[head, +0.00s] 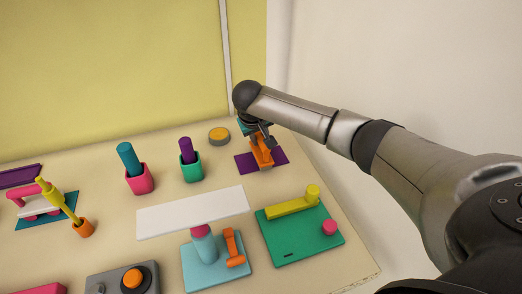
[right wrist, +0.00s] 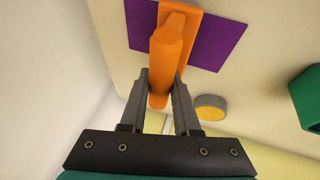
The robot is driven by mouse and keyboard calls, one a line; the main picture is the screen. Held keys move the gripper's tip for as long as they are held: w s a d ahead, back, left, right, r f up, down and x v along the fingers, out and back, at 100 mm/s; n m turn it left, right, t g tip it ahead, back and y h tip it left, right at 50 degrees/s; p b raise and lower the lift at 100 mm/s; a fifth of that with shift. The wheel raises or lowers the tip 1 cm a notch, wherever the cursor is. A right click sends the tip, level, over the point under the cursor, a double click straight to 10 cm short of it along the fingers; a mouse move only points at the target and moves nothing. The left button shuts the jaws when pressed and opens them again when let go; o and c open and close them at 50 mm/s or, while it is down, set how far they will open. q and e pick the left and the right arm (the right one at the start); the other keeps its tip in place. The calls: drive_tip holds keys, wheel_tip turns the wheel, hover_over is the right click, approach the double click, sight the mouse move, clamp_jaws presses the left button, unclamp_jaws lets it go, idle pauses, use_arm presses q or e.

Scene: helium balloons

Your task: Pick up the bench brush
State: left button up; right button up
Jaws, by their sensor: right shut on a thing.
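The bench brush appears to be the orange piece (head: 262,155) with a handle and a wider block, at the back right of the table. It stands over a flat purple mat (head: 280,156). My right gripper (head: 259,137) reaches it from above and is shut on its handle. In the right wrist view the orange handle (right wrist: 166,65) lies between the two fingers (right wrist: 160,88), and the wider block is against or just above the purple mat (right wrist: 215,40). I cannot tell whether it touches the mat. My left gripper is not in view.
A yellow-topped grey disc (head: 219,136) lies left of the mat. A green cup (head: 191,170) and a pink cup (head: 140,180) stand further left. A green board (head: 305,242) and a light blue board (head: 216,268) lie in front. A white strip (head: 193,211) is bare.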

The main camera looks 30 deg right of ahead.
clamp_jaws()
drive_tip(key=shift+r, duration=0.1)
wheel_tip(320, 180, up, 20)
drive_tip(key=p, duration=0.2)
drive_tip(key=shift+p, duration=0.4)
drive_tip(key=shift+o, duration=0.9)
unclamp_jaws()
clamp_jaws()
